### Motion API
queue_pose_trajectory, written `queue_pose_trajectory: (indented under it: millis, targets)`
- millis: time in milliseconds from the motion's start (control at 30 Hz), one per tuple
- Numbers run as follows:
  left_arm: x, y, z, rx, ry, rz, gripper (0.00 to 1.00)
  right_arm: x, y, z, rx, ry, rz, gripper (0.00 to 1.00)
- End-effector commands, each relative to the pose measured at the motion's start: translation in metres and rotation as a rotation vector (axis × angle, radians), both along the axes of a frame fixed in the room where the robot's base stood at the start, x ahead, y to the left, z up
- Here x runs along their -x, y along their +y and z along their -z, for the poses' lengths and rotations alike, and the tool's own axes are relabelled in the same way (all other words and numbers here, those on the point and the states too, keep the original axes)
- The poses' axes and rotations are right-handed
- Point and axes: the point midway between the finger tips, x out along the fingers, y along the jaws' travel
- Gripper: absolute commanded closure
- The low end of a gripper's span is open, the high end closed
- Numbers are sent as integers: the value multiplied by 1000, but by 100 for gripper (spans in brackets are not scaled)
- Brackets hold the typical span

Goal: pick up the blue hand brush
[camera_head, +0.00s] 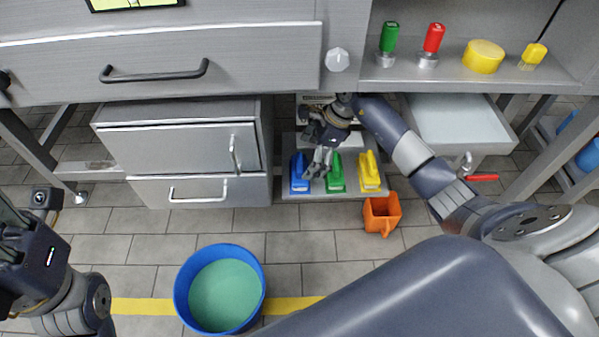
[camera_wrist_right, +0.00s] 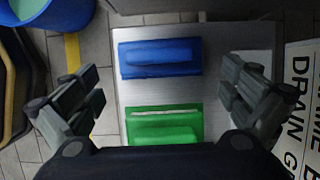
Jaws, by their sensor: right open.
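The blue hand brush (camera_head: 299,176) lies on a grey shelf (camera_head: 317,194) under the bench, leftmost in a row with a green brush (camera_head: 336,181) and a yellow brush (camera_head: 370,177). My right gripper (camera_head: 318,165) hangs over the shelf near the blue and green brushes, open and empty. In the right wrist view the blue brush (camera_wrist_right: 160,57) lies ahead of the gripper (camera_wrist_right: 165,92), and the green brush (camera_wrist_right: 163,127) lies nearer, between the spread fingers and partly hidden by the gripper body. My left arm shows at the left edge; its fingers are not clear.
A grey cabinet (camera_head: 190,110) stands left of the shelf. An orange container (camera_head: 381,213) is on the floor to the right. A blue bucket (camera_head: 180,290) stands in front. A grey basin (camera_head: 459,120) is to the right. The tiled floor between them is clear.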

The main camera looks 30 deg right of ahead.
Motion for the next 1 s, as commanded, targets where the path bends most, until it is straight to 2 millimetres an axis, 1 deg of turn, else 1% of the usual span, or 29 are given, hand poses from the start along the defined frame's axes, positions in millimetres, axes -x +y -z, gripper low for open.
queue_pose_trajectory:
  millis: [100, 233, 300, 400, 500, 733, 767, 800, 867, 900, 1000]
  targets:
    - [1, 0, 0, 0, -10, 0, 60, -6, 11, 0, -2, -4, -1, 0]
    - [3, -1, -4, -3, -49, -3, 60, -8, 18, 24, -3, 0, 1, 0]
    - [5, -1, -6, -4, -66, -3, 60, -10, 21, 33, -2, 0, 2, 0]
    - [6, -2, -10, -5, -83, -4, 60, -12, 24, 42, 0, -1, 0, 0]
    - [7, -2, -13, -6, -90, -5, 60, -13, 26, 46, 0, -1, 0, 0]
    - [7, -2, -14, -6, -91, -5, 60, -13, 26, 46, 0, -1, 0, 0]
    - [7, -2, -14, -6, -91, -5, 60, -13, 26, 46, 0, -1, 0, 5]
    - [7, -2, -14, -6, -91, -5, 60, -13, 26, 46, 0, -1, 0, 14]
    - [7, -3, -14, -6, -91, -5, 60, -13, 26, 46, 0, -1, 0, 27]
    - [7, -3, -14, -6, -91, -5, 60, -13, 26, 46, 0, -1, 0, 36]
    - [7, -3, -14, -6, -91, -5, 60, -12, 26, 46, 0, -1, 0, 36]
